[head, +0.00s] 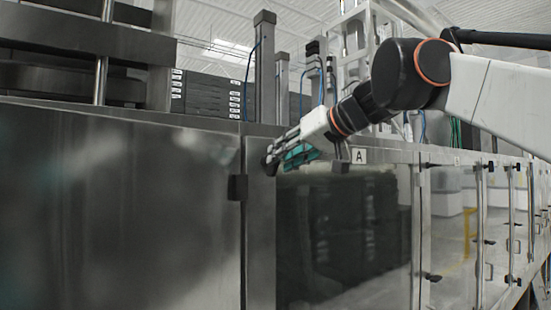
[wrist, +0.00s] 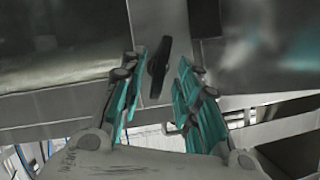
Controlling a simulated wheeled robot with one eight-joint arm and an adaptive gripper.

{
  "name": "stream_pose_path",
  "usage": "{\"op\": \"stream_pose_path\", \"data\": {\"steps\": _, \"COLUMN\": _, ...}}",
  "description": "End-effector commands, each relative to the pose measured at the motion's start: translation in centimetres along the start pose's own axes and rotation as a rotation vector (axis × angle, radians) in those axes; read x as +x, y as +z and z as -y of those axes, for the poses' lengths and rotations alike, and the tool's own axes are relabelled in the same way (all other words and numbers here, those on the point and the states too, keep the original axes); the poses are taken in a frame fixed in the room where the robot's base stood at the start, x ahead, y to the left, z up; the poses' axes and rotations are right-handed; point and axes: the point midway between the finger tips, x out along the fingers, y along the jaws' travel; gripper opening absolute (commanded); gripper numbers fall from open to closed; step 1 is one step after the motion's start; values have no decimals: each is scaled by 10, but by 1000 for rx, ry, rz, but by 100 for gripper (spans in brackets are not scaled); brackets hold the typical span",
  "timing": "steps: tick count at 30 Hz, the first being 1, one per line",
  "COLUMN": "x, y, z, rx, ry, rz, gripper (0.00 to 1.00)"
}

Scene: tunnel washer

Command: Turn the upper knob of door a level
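Door A (head: 345,235) is a glossy, see-through panel below the label "A" (head: 359,156). A black elongated knob (wrist: 159,68) sits on the metal frame in the wrist view, long side nearly upright in that picture and slightly tilted. My gripper (wrist: 162,64) is open, with a teal finger on each side of the knob and visible gaps on both sides. In the head view, my gripper (head: 277,158) reaches the steel post at the door's upper left corner. A dark piece at its tips seems to be the knob, partly hidden by the fingers.
A large steel panel (head: 120,210) fills the left, with a black block (head: 237,187) at its right edge. More clear doors with black handles (head: 432,277) run to the right. Posts, cables and stacked black boxes (head: 205,95) stand above the frame.

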Motion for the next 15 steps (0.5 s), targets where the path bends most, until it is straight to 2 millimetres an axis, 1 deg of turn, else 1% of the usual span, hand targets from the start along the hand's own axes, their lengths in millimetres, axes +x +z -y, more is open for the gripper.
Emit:
{"op": "stream_pose_path", "data": {"steps": 1, "x": 8, "y": -1, "z": 1, "rx": -1, "ry": -2, "rz": 0, "gripper": 30}}
{"op": "stream_pose_path", "data": {"steps": 3, "x": 17, "y": -1, "z": 1, "rx": -1, "ry": -1, "rz": 0, "gripper": 30}}
{"op": "stream_pose_path", "data": {"steps": 6, "x": 26, "y": 0, "z": 0, "rx": -1, "ry": 0, "rz": 0, "gripper": 30}}
{"op": "stream_pose_path", "data": {"steps": 10, "x": 32, "y": 0, "z": 0, "rx": 0, "ry": 1, "rz": 0, "gripper": 30}}
{"op": "stream_pose_path", "data": {"steps": 15, "x": 33, "y": 0, "z": 0, "rx": 0, "ry": 1, "rz": 0, "gripper": 30}}
